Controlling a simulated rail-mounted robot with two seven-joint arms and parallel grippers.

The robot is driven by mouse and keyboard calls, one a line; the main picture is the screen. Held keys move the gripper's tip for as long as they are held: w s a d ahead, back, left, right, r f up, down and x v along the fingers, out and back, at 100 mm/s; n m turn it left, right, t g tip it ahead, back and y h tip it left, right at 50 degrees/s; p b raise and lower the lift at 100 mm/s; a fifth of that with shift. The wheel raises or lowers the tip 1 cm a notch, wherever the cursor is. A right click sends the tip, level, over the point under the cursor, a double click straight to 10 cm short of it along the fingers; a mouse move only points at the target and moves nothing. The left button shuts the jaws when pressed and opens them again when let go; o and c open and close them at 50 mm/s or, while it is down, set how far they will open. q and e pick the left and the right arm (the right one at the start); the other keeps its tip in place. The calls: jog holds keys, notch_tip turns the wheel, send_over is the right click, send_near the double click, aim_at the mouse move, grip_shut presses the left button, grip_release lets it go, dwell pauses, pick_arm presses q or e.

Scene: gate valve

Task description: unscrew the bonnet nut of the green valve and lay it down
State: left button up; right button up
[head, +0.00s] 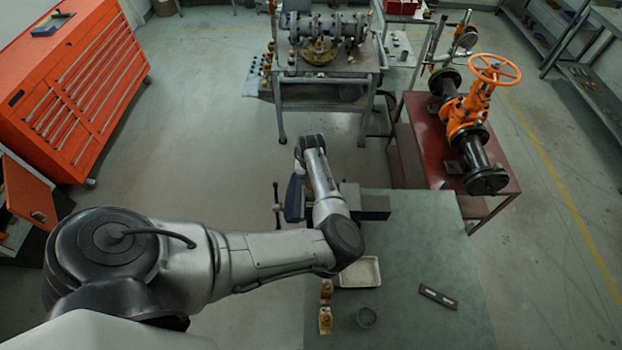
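No green valve shows clearly in the head view, and I cannot make out its bonnet nut. A dark blue bench vise (293,200) sits at the far left corner of the green-topped bench (420,235). My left arm reaches across in front of the vise and hides much of it and whatever it may hold. The arm's far end is beyond the vise, and no gripper fingers can be seen there. My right arm and gripper do not show. Two small brass-coloured fittings (326,321) stand near the bench's left edge.
A pale tray (360,272), a dark round cup (366,317) and a dark slotted bar (438,297) lie on the bench. An orange valve (466,112) stands on a red table (412,150) behind. An orange cabinet (75,95) is far left.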

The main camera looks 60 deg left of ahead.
pick_arm(q)
jog(key=shift+r+p, duration=0.4)
jog(key=shift+r, duration=0.25)
jog(key=shift+r, duration=0.35)
jog(key=shift+r+p, duration=0.35)
jog(key=shift+r, duration=0.3)
